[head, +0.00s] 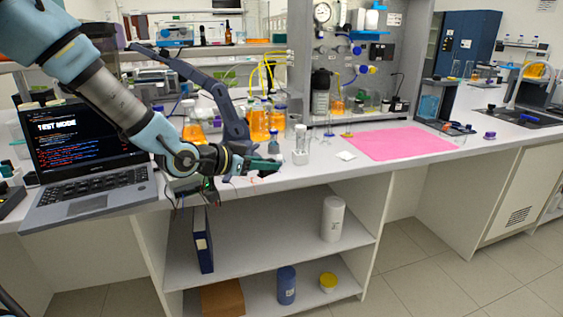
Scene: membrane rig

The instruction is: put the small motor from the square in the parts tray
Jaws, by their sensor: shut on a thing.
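My gripper (270,166) is low over the front part of the white bench, left of the clear cylinder. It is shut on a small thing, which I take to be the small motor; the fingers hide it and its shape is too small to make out. A dark, shallow tray with small items (446,127), apparently the parts tray, lies at the right, beyond the pink mat and well away from my gripper.
A laptop (88,165) stands at left. Orange-filled flasks (258,124) and a clear cylinder (300,146) stand close behind and beside my gripper. The membrane rig (350,60) rises at the back. The pink mat (400,142) is clear. A sink (520,117) is far right.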

